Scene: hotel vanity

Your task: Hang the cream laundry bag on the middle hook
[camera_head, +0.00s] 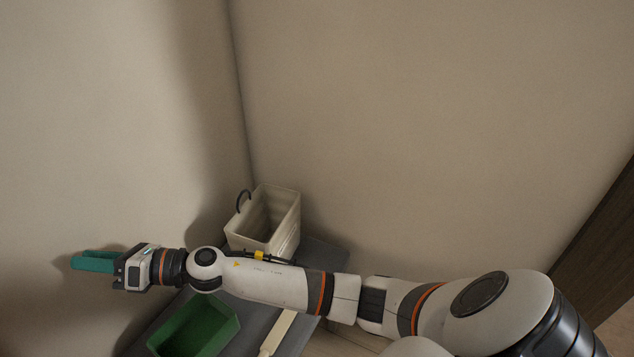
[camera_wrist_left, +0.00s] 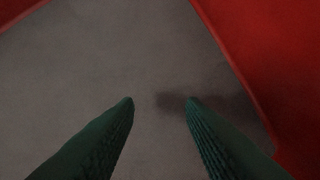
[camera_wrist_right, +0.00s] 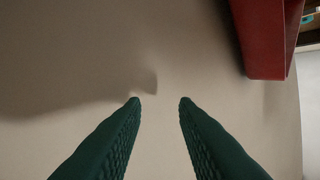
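A cream open-topped bag (camera_head: 262,222) with a dark loop handle (camera_head: 243,200) stands in the corner on a dark grey surface, in the head view. My right arm passes in front of its lower part. My right gripper (camera_head: 80,262) is at the far left of the head view, well away from the bag, beside the left wall. Its fingers are apart and empty in the right wrist view (camera_wrist_right: 160,101). My left gripper shows only in the left wrist view (camera_wrist_left: 160,101), open and empty over a grey surface. No hook is visible in any view.
A green open bin (camera_head: 196,328) and a pale flat strip (camera_head: 277,334) are on the dark surface (camera_head: 325,258), near my right arm. A red block-like object (camera_wrist_right: 266,40) is at upper right in the right wrist view. Red areas (camera_wrist_left: 270,60) border the grey surface in the left wrist view.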

